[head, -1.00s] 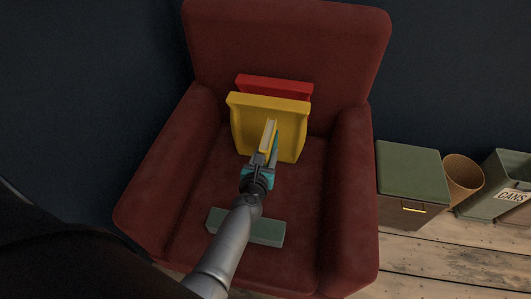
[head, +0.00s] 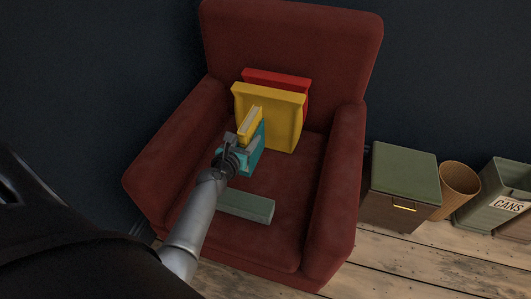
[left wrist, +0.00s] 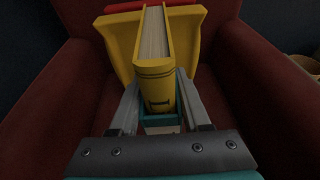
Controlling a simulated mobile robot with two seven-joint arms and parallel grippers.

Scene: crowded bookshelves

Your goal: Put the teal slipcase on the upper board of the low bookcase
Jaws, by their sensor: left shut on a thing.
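The teal slipcase (head: 257,148) is at the armchair's seat, with a yellow book (head: 249,122) standing up out of it. My left gripper (head: 236,147) is shut on the slipcase from the near side. In the left wrist view its fingers (left wrist: 158,112) flank the book's yellow spine (left wrist: 157,88), and a strip of teal (left wrist: 161,119) shows below the spine. The fingers hide much of the slipcase's sides. Whether its bottom touches the seat I cannot tell. My right gripper and the low bookcase are not in view.
The red armchair (head: 290,40) has high arms on both sides. A yellow cushion-like thing (head: 284,120) and a red one (head: 285,79) lean at its back. A grey-green block (head: 246,207) lies on the seat. A green-lidded box (head: 405,165), wicker basket (head: 459,178) and CANS bin (head: 500,190) stand right.

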